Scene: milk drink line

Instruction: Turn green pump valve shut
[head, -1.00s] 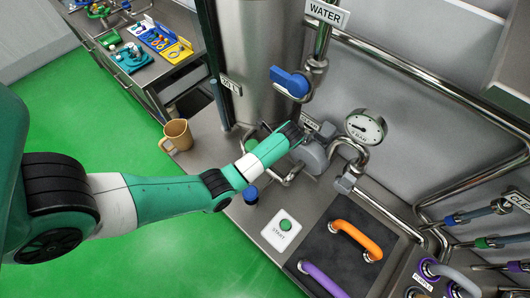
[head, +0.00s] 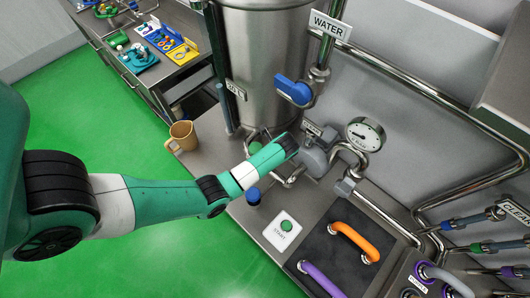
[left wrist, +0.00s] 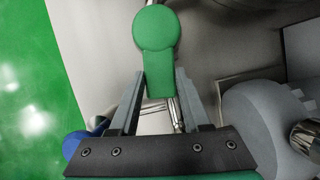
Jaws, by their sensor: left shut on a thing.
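The green valve handle (left wrist: 155,45) shows in the left wrist view, with a round end at the top and a flat lever running down between my fingers. My left gripper (left wrist: 159,88) is shut on the lever, one finger at each side. In the head view, my left wrist hides the fingers and most of the valve. A small green part (head: 254,147) shows beside the wrist, at the foot of the steel tank. My right gripper is in neither view.
The grey pump (head: 315,160) and pressure gauge (head: 365,134) stand just right of my wrist. A blue water valve handle (head: 294,90) is above. A tan jug (head: 182,135) stands left. The START button (head: 286,225) and orange handle (head: 354,240) are nearer.

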